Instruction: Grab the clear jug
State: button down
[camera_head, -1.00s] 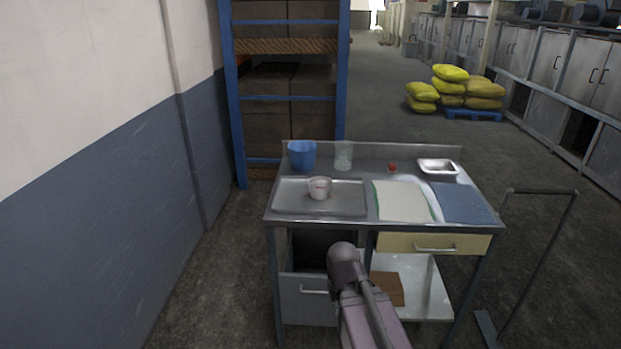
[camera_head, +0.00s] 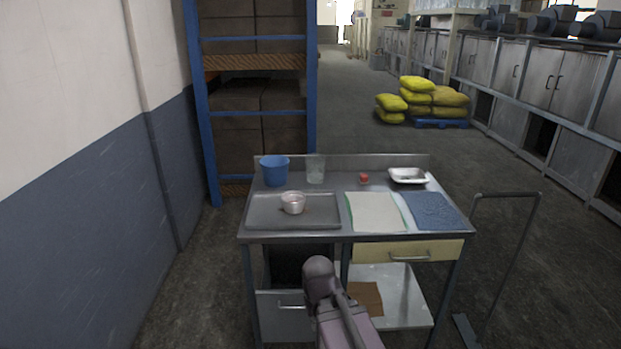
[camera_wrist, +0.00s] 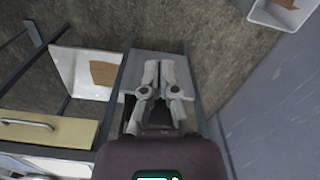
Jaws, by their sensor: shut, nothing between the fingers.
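The clear jug (camera_head: 316,169) stands upright at the back of the metal table (camera_head: 290,236), just right of a blue bucket. It looks like a see-through, pale greenish container. In the wrist view, my gripper (camera_wrist: 161,66) is shut and empty, its two fingers together. It is low in front of the table, over the side of the lower part, well apart from the jug. In the head view my arm shows at the bottom centre and the gripper's fingers are not visible. The jug is not seen in the wrist view.
A blue bucket (camera_head: 274,171) stands beside the jug. In front lies a metal tray (camera_head: 262,218) with a small white pot (camera_head: 293,203). A trolley handle (camera_head: 508,197) stands at right.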

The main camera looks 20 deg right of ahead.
aim_at(316, 163)
jog(key=z, duration=0.1)
jog(key=i, duration=1)
jog(key=u, duration=0.15)
